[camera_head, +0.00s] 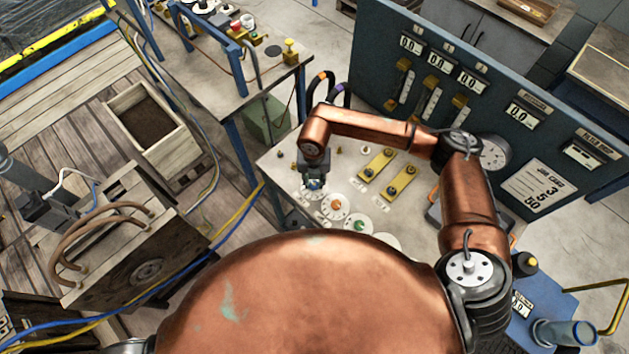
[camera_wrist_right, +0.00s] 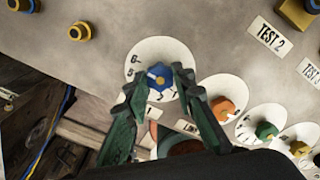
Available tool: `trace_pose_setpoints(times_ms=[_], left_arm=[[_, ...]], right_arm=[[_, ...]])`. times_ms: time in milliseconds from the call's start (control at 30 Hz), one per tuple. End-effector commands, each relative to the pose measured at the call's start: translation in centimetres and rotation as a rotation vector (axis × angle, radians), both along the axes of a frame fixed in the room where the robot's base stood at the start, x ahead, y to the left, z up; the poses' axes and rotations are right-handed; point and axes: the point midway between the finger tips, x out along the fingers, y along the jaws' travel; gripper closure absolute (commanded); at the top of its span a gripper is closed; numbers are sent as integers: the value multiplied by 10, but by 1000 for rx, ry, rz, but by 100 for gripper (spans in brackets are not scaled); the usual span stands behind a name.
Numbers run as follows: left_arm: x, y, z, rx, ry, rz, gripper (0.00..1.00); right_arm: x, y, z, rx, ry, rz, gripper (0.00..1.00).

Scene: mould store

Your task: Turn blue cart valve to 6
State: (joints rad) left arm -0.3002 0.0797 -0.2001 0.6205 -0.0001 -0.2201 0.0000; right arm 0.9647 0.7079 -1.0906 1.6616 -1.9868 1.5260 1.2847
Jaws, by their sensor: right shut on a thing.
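The blue valve knob (camera_wrist_right: 160,77) sits on a round white dial (camera_wrist_right: 177,50) with black numbers. My right gripper (camera_wrist_right: 158,88) is shut on the knob, with a dark finger on each side of it. A pale mark on the knob's face lies to the left, toward the side where 6 and 5 show; its exact reading is hard to tell. Other numbers are partly covered by the fingers. In the head view my right gripper (camera_head: 314,184) points down on the leftmost dial and mostly hides the knob. My left gripper is not in view.
An orange knob (camera_head: 336,205) and a green knob (camera_head: 360,225) sit on dials in the same row, close to the right. Yellow valve plates (camera_head: 375,164) lie behind. A blue panel (camera_head: 465,100) with displays stands at the back. My copper body hides the cart's front.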

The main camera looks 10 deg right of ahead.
Motion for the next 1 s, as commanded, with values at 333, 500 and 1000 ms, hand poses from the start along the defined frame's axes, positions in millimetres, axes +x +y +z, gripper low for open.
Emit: trace_pose_setpoints(times_ms=[333, 500, 1000], left_arm=[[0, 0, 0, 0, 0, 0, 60], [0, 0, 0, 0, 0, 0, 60], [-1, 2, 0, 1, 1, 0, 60]], right_arm=[[2, 0, 1, 0, -5, -1, 67], [1, 0, 0, 0, -3, 0, 59], [3, 0, 37, 1, -6, 1, 59]])
